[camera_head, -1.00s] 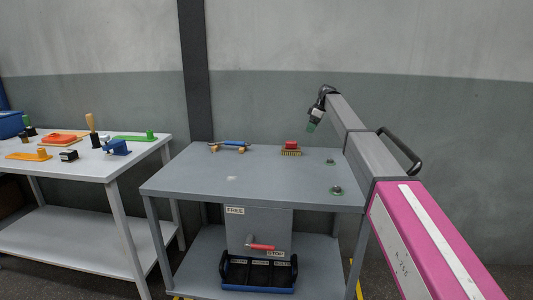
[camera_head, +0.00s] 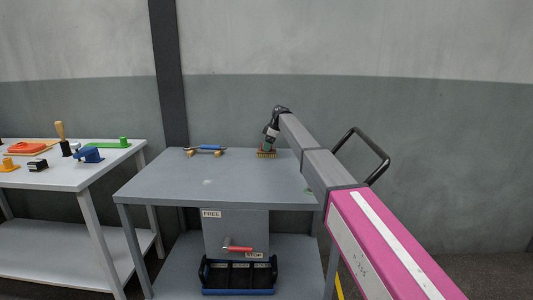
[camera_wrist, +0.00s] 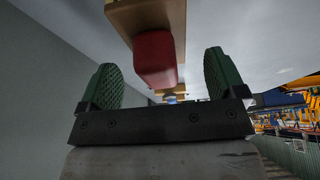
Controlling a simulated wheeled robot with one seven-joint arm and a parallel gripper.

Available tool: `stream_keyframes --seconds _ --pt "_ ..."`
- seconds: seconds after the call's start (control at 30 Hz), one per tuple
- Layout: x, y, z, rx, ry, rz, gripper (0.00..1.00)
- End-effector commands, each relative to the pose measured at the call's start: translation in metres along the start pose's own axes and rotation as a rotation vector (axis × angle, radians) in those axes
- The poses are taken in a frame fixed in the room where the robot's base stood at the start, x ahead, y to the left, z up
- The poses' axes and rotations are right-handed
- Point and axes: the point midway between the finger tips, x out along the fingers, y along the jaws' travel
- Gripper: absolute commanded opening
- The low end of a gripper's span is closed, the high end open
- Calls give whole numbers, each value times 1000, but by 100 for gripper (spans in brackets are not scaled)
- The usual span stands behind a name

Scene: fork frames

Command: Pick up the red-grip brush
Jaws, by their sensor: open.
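The red-grip brush (camera_head: 266,155) stands near the back edge of the grey table (camera_head: 190,183), bristles down. Its red grip is mostly hidden by my gripper (camera_head: 269,144) in the head view. In the wrist view the red grip (camera_wrist: 155,58) and part of its wooden body (camera_wrist: 147,16) show ahead, between the two green finger pads of my gripper (camera_wrist: 160,72). The pads are wide apart, with visible gaps on both sides of the grip. I cannot tell exactly how far the fingertips reach along it.
A blue-handled tool with wooden ends (camera_head: 206,150) lies left of the brush. Below the tabletop are a grey box (camera_head: 235,230) with a red lever (camera_head: 238,249) and a black caddy (camera_head: 238,275). A side table (camera_head: 75,174) holds several tools. The tabletop's middle is clear.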

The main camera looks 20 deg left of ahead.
Motion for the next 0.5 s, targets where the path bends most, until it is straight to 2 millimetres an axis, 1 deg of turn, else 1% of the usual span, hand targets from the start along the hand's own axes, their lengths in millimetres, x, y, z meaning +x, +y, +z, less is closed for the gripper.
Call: stream_keyframes --seconds 0.03,0.1,0.17,0.4,0.43,0.47,0.5 --pt "8 0 0 0 0 -1 89" --pt "18 0 0 0 0 0 89" --pt "24 0 0 1 0 0 89" --pt "26 0 0 0 0 1 89" --pt "26 0 0 0 0 1 83" --pt "26 0 0 0 0 1 73" --pt "26 0 0 0 0 1 60"
